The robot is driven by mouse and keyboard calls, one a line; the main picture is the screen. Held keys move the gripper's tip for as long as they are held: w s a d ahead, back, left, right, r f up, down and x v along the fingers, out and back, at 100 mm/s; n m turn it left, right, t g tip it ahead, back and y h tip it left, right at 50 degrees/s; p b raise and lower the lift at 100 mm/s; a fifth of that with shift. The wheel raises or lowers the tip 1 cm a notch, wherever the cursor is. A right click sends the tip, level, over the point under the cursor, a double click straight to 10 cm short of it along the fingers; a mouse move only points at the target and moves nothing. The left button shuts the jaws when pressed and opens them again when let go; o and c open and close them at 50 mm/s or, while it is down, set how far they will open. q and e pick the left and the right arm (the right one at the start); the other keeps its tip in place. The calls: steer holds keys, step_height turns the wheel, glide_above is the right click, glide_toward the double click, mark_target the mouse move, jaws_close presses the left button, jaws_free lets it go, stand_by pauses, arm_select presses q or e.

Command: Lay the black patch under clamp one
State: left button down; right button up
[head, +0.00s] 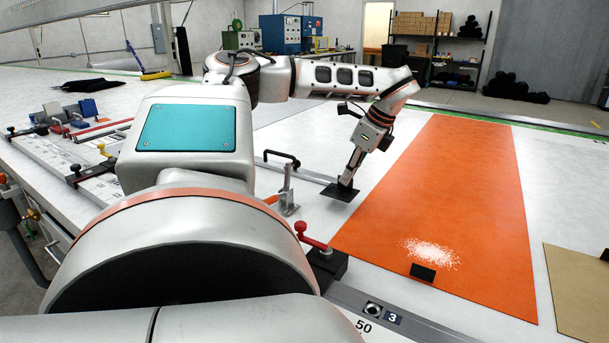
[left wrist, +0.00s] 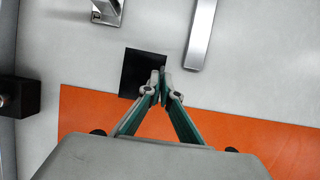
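A thin black square patch (head: 334,193) is at the fingertips of my left gripper (head: 348,178), low over the white table by the left edge of the orange sheet (head: 440,190). In the left wrist view the fingers of my left gripper (left wrist: 161,78) come together at the lower right edge of the patch (left wrist: 141,68). A toggle clamp with a black handle (head: 283,158) stands left of the patch. A clamp with a red handle (head: 312,237) on a black block is nearer. I cannot tell which is clamp one. My right gripper is out of view.
A pile of white grains (head: 431,253) and a small black piece (head: 423,272) lie on the orange sheet. A tan board (head: 585,285) is at right. White table is clear behind the patch.

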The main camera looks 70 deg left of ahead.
arm_select(q)
steer(key=s+a+p, duration=0.4)
steer(key=a, duration=0.1)
steer(key=s+a+p, duration=0.2)
steer(key=s+a, duration=0.1)
steer(key=shift+r, duration=0.25)
steer(key=shift+s+a+f, duration=0.1)
steer(key=shift+a, duration=0.1)
steer(key=shift+a+f, duration=0.1)
steer(key=shift+f, duration=0.4)
step_height(320, 180, down, 3)
steer(key=shift+f+b, duration=0.1)
steer(key=shift+b, duration=0.25)
steer(key=c, duration=2.3)
jaws_free()
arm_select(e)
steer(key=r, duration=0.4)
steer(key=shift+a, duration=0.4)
